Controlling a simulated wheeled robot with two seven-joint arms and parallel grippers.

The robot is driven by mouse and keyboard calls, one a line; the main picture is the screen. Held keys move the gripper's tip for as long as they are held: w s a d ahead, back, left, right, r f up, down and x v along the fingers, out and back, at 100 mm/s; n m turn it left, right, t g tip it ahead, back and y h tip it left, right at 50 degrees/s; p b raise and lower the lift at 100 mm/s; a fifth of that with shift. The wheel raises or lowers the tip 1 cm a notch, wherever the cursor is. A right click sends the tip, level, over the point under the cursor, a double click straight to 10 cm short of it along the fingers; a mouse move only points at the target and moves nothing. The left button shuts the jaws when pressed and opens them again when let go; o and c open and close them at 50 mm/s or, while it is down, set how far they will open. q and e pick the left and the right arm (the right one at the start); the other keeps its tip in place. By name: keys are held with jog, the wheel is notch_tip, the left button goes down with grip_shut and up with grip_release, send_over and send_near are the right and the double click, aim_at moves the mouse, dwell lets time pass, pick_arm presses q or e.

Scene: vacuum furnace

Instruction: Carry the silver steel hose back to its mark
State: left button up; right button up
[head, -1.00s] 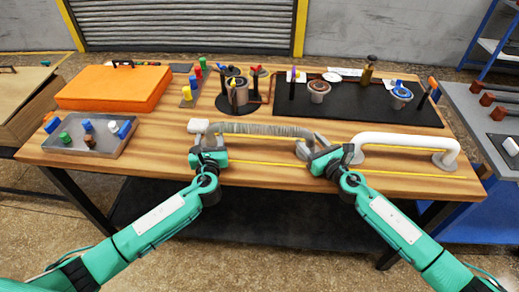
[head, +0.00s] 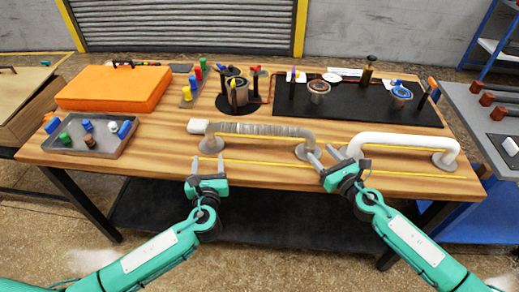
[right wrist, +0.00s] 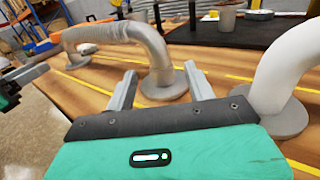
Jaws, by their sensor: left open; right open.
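The silver steel hose (head: 265,129) is a ribbed grey arch on the wooden table, its ends on round grey flanges between two yellow lines. It also shows in the right wrist view (right wrist: 105,33), its near end on a flange (right wrist: 166,88). My left gripper (head: 208,165) is open and empty, just in front of the hose's left end. My right gripper (head: 331,156) is open and empty, in front of and right of the hose's right end; its fingers (right wrist: 163,92) stand apart from the hose. The yellow lines (head: 260,163) run along the table.
A white hose (head: 405,140) arches on flanges to the right, close to my right gripper. Behind are a black mat (head: 350,108) with pots and an orange case (head: 115,88). A grey tray (head: 110,145) stands left.

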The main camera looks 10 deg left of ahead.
jog(key=shift+v, duration=2.9)
